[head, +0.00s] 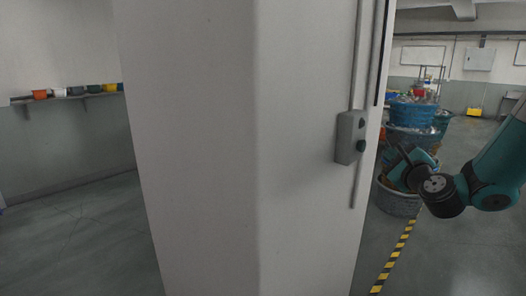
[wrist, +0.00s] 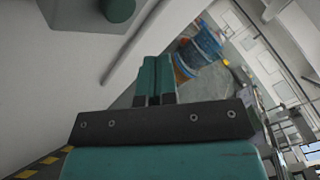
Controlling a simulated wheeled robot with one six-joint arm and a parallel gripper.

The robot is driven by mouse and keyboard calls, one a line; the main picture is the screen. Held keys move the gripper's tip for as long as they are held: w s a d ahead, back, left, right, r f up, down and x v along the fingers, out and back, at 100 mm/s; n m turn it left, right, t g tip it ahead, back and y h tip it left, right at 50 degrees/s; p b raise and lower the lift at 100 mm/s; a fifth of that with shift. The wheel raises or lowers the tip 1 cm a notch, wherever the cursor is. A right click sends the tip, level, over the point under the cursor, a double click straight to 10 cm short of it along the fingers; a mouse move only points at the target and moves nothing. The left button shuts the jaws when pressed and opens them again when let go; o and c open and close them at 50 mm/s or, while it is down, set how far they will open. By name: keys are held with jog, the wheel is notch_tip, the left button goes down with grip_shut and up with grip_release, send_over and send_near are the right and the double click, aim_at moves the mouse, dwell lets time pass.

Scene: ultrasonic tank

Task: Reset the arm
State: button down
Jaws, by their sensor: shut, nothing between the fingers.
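My gripper shows in the wrist view (wrist: 154,80) with its two teal fingers together and nothing between them. In the head view my teal and black arm reaches in from the right edge, with its wrist end beside the white pillar. The fingertips are hard to make out there against the blue tubs. A grey switch box (head: 351,137) with a dark green button is fixed to the pillar, left of my arm. Part of the box, with its round green button (wrist: 117,8), shows at the top left of the wrist view. My gripper appears apart from it.
A wide white pillar (head: 200,150) fills the middle of the head view. Stacked blue tubs (head: 412,113) stand behind my arm. A yellow and black floor stripe (head: 393,257) runs by the pillar. A wall shelf (head: 70,97) holds several coloured containers. Open floor lies at left.

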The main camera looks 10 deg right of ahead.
jog(key=a+n+y, duration=0.1)
jog(key=a+n, duration=0.1)
jog(key=a+n+g+y, duration=0.1)
jog(key=a+n+y, duration=0.1)
jog(key=a, duration=0.1)
jog(key=a+n+y, duration=0.1)
jog(key=a+n, duration=0.1)
jog(key=a, duration=0.1)
jog(key=shift+s+a+r, duration=0.2)
jog(key=shift+s+a, duration=0.05)
jog(key=shift+s, duration=0.05)
jog(key=s+a+f+n+g+y+b, duration=0.1)
jog(key=s+a+n+g+y, duration=0.3)
jog(key=a+n, duration=0.35)
jog(key=s+a+f+n+g+y+b, duration=0.15)
jog(key=s+a+n+g, duration=0.25)
jog(key=s+a+n, duration=0.4)
jog(key=s+a+f+n+g+h, duration=0.1)
jog(key=s+n+g, duration=0.3)
jog(key=s, duration=0.5)
jog(key=s+a+f+n+g+h, duration=0.1)
jog(key=s+a+f+n+g, duration=0.1)
jog(key=s+n, duration=0.6)
jog(key=s+a+g, duration=0.1)
jog(key=s+g, duration=0.1)
jog(key=shift+s+f+g+h, duration=0.2)
jog(key=shift+g+h, duration=0.15)
jog(key=shift+g, duration=0.05)
